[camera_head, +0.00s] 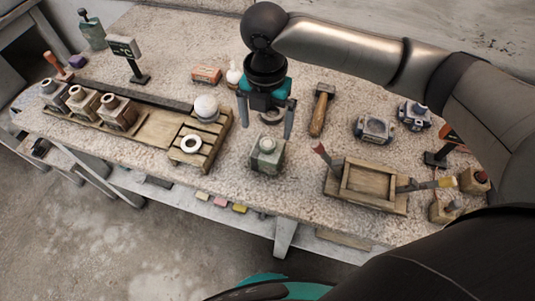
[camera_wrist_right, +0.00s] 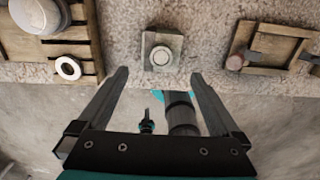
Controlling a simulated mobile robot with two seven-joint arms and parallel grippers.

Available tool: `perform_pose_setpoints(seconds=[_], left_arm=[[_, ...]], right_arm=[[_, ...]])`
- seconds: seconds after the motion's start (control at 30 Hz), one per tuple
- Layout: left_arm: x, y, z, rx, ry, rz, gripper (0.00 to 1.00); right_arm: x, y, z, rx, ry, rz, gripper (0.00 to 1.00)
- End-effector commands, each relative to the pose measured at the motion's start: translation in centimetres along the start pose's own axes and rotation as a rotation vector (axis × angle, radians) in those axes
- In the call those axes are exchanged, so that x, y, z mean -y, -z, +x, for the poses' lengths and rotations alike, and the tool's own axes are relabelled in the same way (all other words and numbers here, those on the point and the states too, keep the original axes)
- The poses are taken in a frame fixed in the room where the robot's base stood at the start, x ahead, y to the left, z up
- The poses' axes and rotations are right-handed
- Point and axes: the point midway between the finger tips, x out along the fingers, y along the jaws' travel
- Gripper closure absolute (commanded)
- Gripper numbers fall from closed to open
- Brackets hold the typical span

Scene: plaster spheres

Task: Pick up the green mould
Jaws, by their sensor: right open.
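The green mould (camera_head: 267,157) is a small grey-green block with a round top opening, standing upright near the front edge of the table. In the right wrist view the mould (camera_wrist_right: 150,61) lies beyond the fingertips, roughly centred between them. My right gripper (camera_head: 266,128) is open and empty, its fingers pointing down just behind the mould in the head view. It also shows in the right wrist view (camera_wrist_right: 158,73). No contact with the mould is visible. My left gripper is not in view.
Left of the mould, a slatted rack (camera_head: 214,150) holds a white sphere (camera_head: 206,107) and a ring (camera_head: 191,144). A wooden frame (camera_head: 366,203) stands at right. A hammer (camera_head: 320,112) lies behind, with blue moulds (camera_head: 374,128) farther right. Bare table surrounds the mould.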

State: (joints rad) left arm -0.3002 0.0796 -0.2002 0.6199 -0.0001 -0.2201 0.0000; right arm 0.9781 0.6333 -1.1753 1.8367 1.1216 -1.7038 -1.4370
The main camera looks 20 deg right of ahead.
Motion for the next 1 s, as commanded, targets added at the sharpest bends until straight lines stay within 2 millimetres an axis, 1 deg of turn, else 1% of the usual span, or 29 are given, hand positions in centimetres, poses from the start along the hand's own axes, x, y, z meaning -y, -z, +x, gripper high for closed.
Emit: perform_pose_setpoints(seconds=[0.03, 0.1, 0.2, 0.43, 0.6, 0.7, 0.83, 1.0], left_arm=[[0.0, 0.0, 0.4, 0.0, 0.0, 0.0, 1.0], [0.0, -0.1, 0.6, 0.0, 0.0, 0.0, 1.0], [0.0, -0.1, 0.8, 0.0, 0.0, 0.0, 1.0], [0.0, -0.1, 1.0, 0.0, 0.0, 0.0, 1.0], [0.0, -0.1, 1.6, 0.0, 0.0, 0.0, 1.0], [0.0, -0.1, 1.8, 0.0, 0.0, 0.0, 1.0], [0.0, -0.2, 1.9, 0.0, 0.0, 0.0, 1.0], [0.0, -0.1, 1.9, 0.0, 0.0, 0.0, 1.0]], right_arm=[[0.1, 0.1, 1.4, -0.003, 0.003, 0.002, 0.0], [0.1, 0.0, 2.6, -0.002, 0.003, 0.001, 0.0], [0.0, 0.0, 4.0, -0.001, 0.002, 0.001, 0.0], [0.0, -0.1, 5.5, -0.001, 0.001, 0.003, 0.0], [0.2, -0.4, 8.2, -0.002, 0.002, 0.003, 0.0], [0.2, -0.5, 9.4, -0.001, 0.0, 0.002, 0.0], [0.2, -0.5, 10.1, 0.001, 0.001, 0.001, 0.0], [0.2, -0.5, 10.1, 0.001, 0.0, 0.001, 0.0]])
